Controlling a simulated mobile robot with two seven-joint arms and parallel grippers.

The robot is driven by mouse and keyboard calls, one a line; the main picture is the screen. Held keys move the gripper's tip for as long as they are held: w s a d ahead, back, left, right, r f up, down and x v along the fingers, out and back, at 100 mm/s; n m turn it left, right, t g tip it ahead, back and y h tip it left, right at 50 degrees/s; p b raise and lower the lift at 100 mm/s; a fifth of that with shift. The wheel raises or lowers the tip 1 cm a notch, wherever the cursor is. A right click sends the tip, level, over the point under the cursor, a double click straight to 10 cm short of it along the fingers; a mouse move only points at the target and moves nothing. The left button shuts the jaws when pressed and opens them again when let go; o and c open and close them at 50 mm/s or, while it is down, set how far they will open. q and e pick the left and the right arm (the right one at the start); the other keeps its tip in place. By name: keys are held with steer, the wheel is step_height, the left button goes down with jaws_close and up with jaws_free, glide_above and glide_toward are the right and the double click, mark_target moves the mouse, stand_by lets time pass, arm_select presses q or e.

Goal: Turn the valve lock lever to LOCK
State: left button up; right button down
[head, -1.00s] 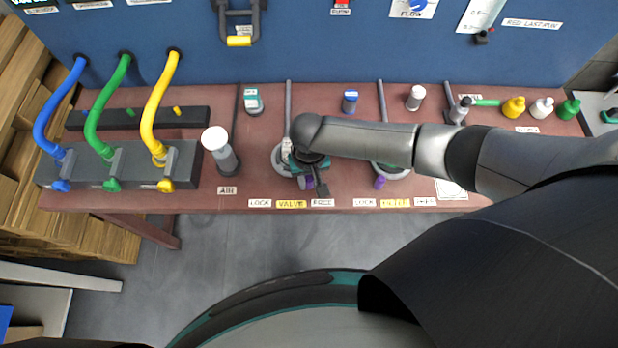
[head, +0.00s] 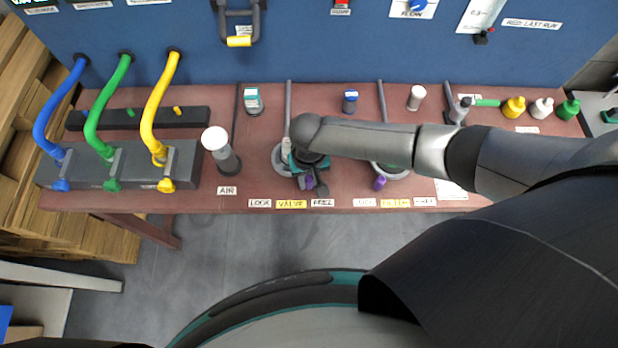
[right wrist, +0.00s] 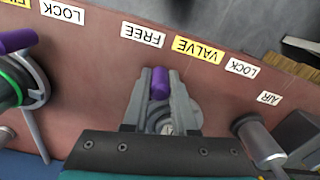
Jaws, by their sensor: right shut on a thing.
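The valve lock lever has a purple tip that shows in the head view (head: 309,181) and in the right wrist view (right wrist: 160,84). It belongs to the valve fitting (head: 281,160) above the yellow VALVE label (head: 291,204). The LOCK label (head: 259,203) is left of VALVE and the FREE label (head: 322,203) is right of it. My right gripper (right wrist: 161,82) is shut on the lever, with a finger on each side of the purple tip. In the wrist view the lever points between FREE and VALVE. My arm hides part of the fitting. My left gripper is not in view.
A second fitting with a purple-tipped lever (head: 380,183) stands to the right, partly behind my arm. A white-topped AIR post (head: 219,148) stands to the left. Blue, green and yellow hoses (head: 157,110) are farther left. The blue panel (head: 320,50) rises behind the bench.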

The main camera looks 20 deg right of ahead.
steer(key=shift+s+a+r+m+p, duration=0.1)
steer(key=shift+s+a+m+p, duration=0.05)
steer(key=shift+a+m+p, duration=0.5)
steer(key=shift+s+a+m+p, duration=0.1)
steer(key=shift+a+m+p, duration=0.45)
steer(key=shift+m+p, duration=0.3)
steer(key=shift+a+m+p, duration=0.5)
steer(key=shift+a+m, duration=0.2)
steer(key=shift+m, duration=0.2)
steer(key=shift+w+a+m, duration=0.25)
steer(key=shift+a+m, duration=0.45)
steer(key=shift+m, duration=0.2)
steer(key=a+m, duration=0.1)
steer(key=w+a+m, duration=0.1)
steer(key=m, duration=0.1)
steer(key=shift+w+p, duration=0.1)
steer(key=shift+p, duration=0.3)
steer(key=shift+w+a+m, duration=0.6)
steer(key=shift+a+m, duration=0.05)
steer(key=shift+m, duration=0.55)
